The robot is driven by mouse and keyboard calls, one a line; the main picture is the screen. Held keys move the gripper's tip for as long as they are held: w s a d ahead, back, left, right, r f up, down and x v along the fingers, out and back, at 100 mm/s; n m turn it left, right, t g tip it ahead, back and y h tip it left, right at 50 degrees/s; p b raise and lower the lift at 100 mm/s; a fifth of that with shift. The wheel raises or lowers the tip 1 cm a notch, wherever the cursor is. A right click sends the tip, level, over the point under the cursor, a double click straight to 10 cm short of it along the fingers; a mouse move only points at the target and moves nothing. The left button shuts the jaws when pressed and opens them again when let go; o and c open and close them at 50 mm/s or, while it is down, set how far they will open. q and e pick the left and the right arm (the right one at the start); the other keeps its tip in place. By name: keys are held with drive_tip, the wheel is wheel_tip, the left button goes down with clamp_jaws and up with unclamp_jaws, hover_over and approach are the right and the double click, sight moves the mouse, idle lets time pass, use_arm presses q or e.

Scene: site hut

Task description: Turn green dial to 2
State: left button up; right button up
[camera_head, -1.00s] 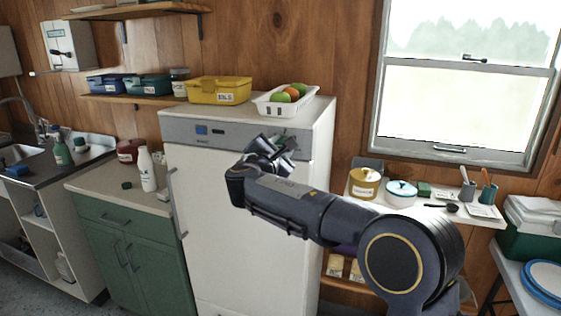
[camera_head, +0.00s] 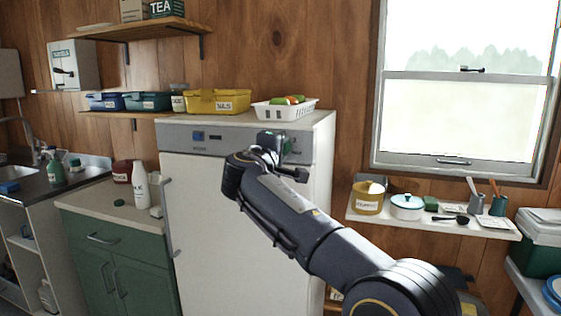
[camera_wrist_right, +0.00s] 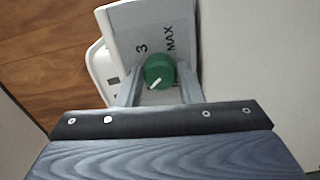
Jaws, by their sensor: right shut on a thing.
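The green dial (camera_wrist_right: 159,72) sits on the grey control panel (camera_wrist_right: 140,30) of the white fridge, in the right wrist view. A "3" and "MAX" are printed beside it, and its white pointer mark points to the lower left of that picture. My right gripper (camera_wrist_right: 160,80) is shut on the dial, with one finger on each side. In the head view the right gripper (camera_head: 284,152) is at the right end of the fridge's front panel (camera_head: 225,138), largely hiding the dial. A blue button is at the panel's left. My left gripper is not in view.
A counter with a white bottle (camera_head: 141,186) is to the left. A shelf with a yellow tin (camera_head: 368,198) and a white pot (camera_head: 407,206) is to the right.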

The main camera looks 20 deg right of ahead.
drive_tip(key=shift+f+m+b, duration=0.15)
drive_tip(key=shift+m+b, duration=0.95)
drive_tip(key=shift+m, duration=0.8)
drive_tip(key=shift+f+m+b, duration=0.1)
drive_tip(key=shift+m+b, duration=1)
drive_tip(key=shift+m, duration=0.8)
drive_tip(key=o, duration=1)
drive_tip(key=shift+r, duration=0.1)
drive_tip(key=shift+c, duration=0.2)
drive_tip(key=b+v, duration=0.2)
drive_tip(key=v, duration=0.5)
drive_tip(key=shift+s+a, duration=0.25)
drive_tip(key=shift+s, duration=0.05)
